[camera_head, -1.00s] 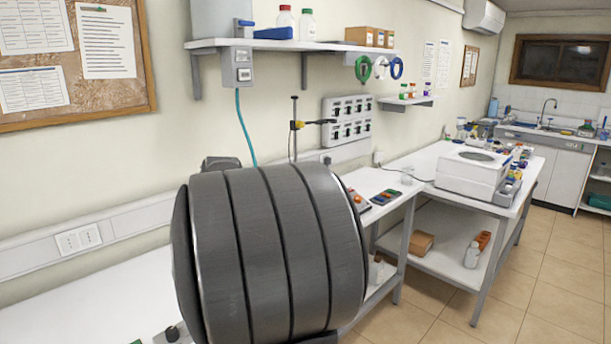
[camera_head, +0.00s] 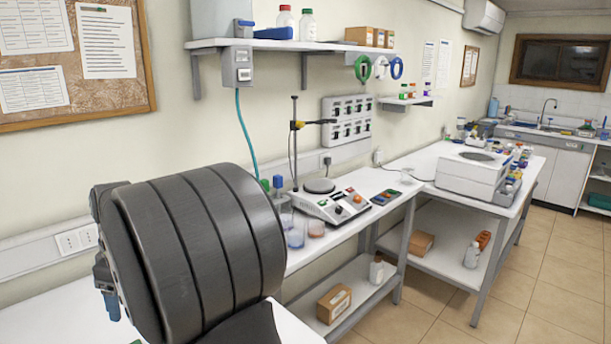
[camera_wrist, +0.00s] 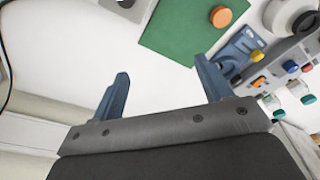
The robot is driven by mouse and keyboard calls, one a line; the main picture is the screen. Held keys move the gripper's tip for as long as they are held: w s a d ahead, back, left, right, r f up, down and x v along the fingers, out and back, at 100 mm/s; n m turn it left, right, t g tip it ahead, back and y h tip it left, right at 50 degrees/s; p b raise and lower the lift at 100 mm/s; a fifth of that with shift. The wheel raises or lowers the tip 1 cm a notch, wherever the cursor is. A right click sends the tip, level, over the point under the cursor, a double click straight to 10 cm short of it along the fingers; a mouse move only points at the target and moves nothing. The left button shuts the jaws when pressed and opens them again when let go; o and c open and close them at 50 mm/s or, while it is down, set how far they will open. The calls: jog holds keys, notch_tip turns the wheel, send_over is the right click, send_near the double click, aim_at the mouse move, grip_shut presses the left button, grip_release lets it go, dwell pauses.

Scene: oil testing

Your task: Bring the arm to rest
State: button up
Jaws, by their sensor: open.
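My gripper (camera_wrist: 163,86) shows in the wrist view with its two blue fingers spread wide apart. Nothing is between the fingers; only white surface shows there. In the head view my dark grey arm link (camera_head: 190,255) fills the lower left and hides part of the bench behind it. A small blue part shows at the link's left side; I cannot tell if it is a finger.
A hotplate stirrer (camera_head: 332,203) with a stand is on the white bench, beside beakers (camera_head: 296,236). A green mat (camera_wrist: 187,30) with an orange disc (camera_wrist: 221,17) lies beyond the fingers. A white instrument (camera_head: 470,175) stands farther right.

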jog(key=s+a+f, duration=0.1)
jog(key=s+a, duration=0.7)
jog(key=a, duration=0.2)
jog(key=shift+s+f, duration=0.15)
jog(key=shift+f, duration=0.25)
jog(key=shift+a, duration=0.1)
jog(key=o, duration=0.6)
jog(key=shift+o, duration=0.2)
jog(key=w+d+r+m+h, duration=0.1)
jog(key=w+d+r+m, duration=0.4)
jog(key=d, duration=0.3)
jog(key=w+d+r+m+h, duration=0.1)
jog(key=w+d+r+m, duration=0.1)
jog(key=w+d+m, duration=0.4)
notch_tip(320, 180, down, 9)
jog(key=d+n, duration=0.1)
jog(key=n, duration=0.1)
jog(key=shift+w+d, duration=0.2)
jog(key=shift+w, duration=0.2)
jog(key=shift+r, duration=0.15)
notch_tip(320, 180, up, 10)
